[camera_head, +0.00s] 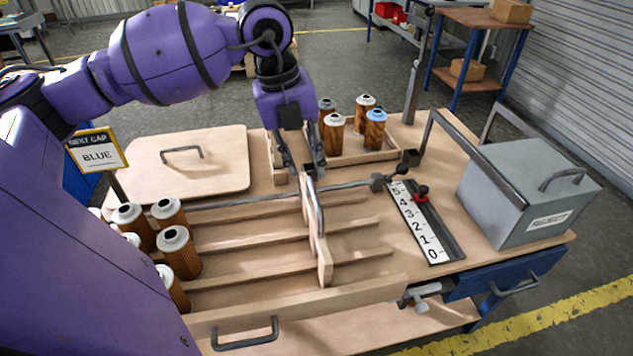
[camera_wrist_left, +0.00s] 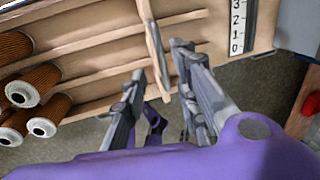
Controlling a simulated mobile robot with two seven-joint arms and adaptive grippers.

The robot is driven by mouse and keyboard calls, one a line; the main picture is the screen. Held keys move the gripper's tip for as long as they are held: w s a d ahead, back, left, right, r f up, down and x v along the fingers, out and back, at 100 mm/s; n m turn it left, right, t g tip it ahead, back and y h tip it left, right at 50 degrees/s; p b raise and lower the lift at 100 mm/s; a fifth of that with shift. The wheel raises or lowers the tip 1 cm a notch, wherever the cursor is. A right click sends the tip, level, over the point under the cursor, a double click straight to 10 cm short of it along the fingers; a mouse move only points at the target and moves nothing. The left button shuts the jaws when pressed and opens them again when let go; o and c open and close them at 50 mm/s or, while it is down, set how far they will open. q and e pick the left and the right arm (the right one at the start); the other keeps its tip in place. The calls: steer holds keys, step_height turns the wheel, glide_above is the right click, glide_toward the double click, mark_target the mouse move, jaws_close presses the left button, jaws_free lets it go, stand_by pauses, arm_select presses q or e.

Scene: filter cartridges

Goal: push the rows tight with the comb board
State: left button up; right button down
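The comb board (camera_head: 323,262) is a pale wooden board with a grey bar handle (camera_head: 319,209), standing across the row strips right of the cartridges. It also shows in the wrist view (camera_wrist_left: 154,48). My left gripper (camera_head: 304,176) is open above the board's far end, fingertips apart on either side of it. In the wrist view the fingers (camera_wrist_left: 160,62) are spread with the board between and beyond them; contact cannot be told. Several brown pleated cartridges (camera_head: 180,253) with white caps stand at the rows' left end, partly hidden by my purple body. My right gripper is not in view.
A back tray (camera_head: 357,158) holds several cartridges, one blue-capped (camera_head: 375,130). A metal rod (camera_head: 270,195) crosses behind the rows. A 0–5 scale (camera_head: 418,224) with a red slider and a grey REJECT box (camera_head: 515,205) lie right.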

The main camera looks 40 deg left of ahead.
mark_target(313, 191)
arm_select(q)
steer(key=f, duration=0.4)
steer(key=w+d+f, duration=0.1)
steer(key=f, duration=0.2)
jaws_close()
